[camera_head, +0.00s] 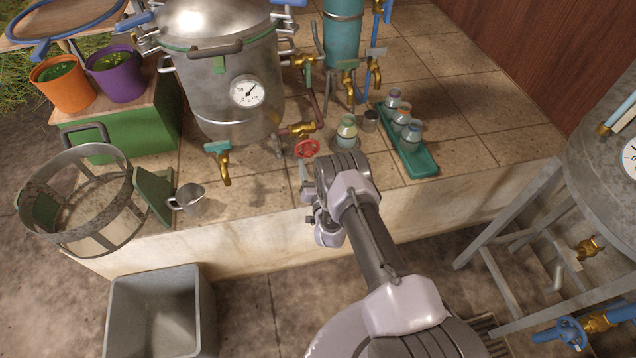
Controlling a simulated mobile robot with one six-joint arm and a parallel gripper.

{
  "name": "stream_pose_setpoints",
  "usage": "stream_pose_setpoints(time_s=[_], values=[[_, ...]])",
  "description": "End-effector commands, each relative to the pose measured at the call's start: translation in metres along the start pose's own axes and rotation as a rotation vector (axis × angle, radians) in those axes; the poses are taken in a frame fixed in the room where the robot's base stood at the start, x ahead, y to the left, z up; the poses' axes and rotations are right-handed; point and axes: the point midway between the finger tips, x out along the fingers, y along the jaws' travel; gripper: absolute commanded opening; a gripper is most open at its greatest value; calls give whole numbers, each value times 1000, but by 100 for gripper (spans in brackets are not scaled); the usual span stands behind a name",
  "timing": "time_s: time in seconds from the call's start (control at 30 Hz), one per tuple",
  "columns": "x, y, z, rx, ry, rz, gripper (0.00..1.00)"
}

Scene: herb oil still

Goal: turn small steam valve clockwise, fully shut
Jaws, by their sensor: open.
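The small steam valve has a red round handwheel (307,149) on a brass body (301,129), low at the front right of the big steel still (225,85). My arm reaches in from the bottom right. My gripper (306,186) is open, just in front of and below the red handwheel in the picture, and looks apart from it. Nothing shows between the jaws. My wrist partly hides the jaws, and their exact distance to the wheel is hard to tell.
A glass flask (346,133), a small metal cup (370,121) and a green tray (422,162) of bottles stand right of the valve. A brass tap (223,165) with a teal handle and a metal jug (190,198) are left. The tiled ledge ends in front.

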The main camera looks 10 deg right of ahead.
Motion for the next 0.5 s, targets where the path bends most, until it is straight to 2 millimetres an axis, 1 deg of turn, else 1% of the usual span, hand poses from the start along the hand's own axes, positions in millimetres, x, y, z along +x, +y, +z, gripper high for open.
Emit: stream_pose_setpoints(time_s=[0.03, 0.1, 0.2, 0.3, 0.4, 0.5], values=[[-16, -2, -6, -1, -7, 1, 53], [-40, -2, -6, -1, -7, 2, 53], [-74, -2, -6, -1, -8, 3, 53], [-102, -2, -6, 0, -6, 2, 53], [-122, -2, -5, 1, -5, 1, 53], [-133, -1, -3, 0, -3, 0, 53]])
